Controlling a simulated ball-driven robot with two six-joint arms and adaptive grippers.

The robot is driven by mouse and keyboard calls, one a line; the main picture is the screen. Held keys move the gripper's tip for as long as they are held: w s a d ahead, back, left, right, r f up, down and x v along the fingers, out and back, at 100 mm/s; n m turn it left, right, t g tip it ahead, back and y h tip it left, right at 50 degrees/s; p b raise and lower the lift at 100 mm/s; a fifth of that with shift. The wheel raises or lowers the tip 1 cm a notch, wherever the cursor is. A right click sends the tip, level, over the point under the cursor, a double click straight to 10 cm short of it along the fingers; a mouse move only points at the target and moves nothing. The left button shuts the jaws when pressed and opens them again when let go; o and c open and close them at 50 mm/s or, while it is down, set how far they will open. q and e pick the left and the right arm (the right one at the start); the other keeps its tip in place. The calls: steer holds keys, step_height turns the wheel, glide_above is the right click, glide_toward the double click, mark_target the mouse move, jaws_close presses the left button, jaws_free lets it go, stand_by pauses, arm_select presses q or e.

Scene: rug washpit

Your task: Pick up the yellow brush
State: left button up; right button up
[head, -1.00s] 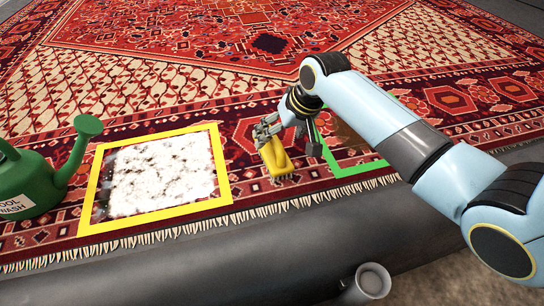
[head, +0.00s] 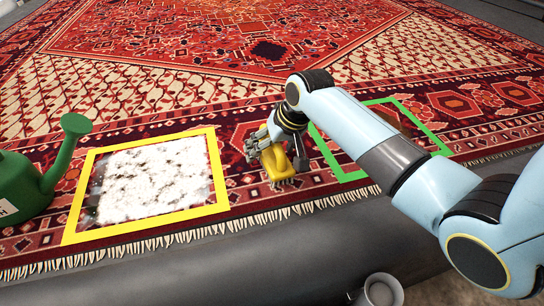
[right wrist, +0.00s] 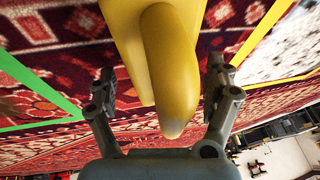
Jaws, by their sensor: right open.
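The yellow brush (head: 276,163) rests on the red patterned rug between the yellow-framed and green-framed patches in the head view. Gaps show between the fingers and the brush. My left gripper is not in view.
A yellow frame (head: 219,170) surrounds a foamy white patch (head: 155,178) left of the brush. A green frame (head: 345,177) lies to its right, partly behind my arm. A green watering can (head: 25,180) stands at far left. A grey edge runs along the rug's fringed front.

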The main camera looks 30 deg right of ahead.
steer(key=c, duration=1.4)
steer(key=shift+o, duration=0.2)
steer(key=shift+r, duration=0.1)
